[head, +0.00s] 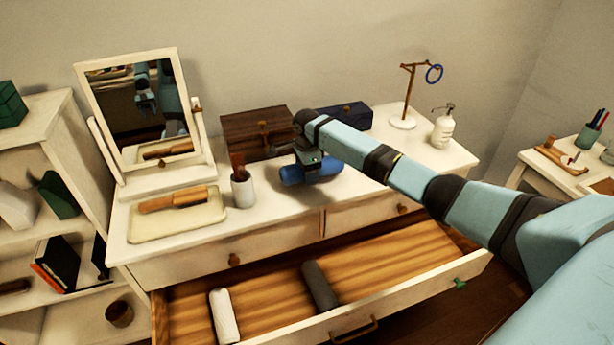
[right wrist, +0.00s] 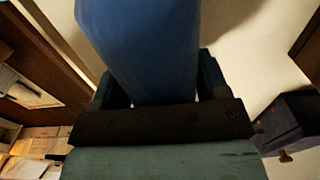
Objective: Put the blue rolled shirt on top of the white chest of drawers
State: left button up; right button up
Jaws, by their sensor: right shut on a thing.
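The blue rolled shirt (head: 292,175) is at the top of the white chest of drawers (head: 275,208), near the middle. I cannot tell whether it rests on the surface or is held just above it. My right gripper (head: 309,162) is shut on the shirt from above. In the right wrist view the blue shirt (right wrist: 140,45) fills the space between the fingers (right wrist: 153,90). The arm hides part of the shirt in the head view. My left gripper is not in view.
A white cup (head: 242,190), a tray (head: 150,228) with a brush and a mirror stand to the left. A brown box (head: 255,130) and a dark blue box (head: 350,114) are behind. A pump bottle (head: 443,128) is right. The open drawer (head: 270,290) holds white and grey rolls.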

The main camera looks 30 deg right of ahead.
jog(key=shift+f, duration=1)
jog(key=shift+f, duration=0.1)
jog(key=o, duration=1)
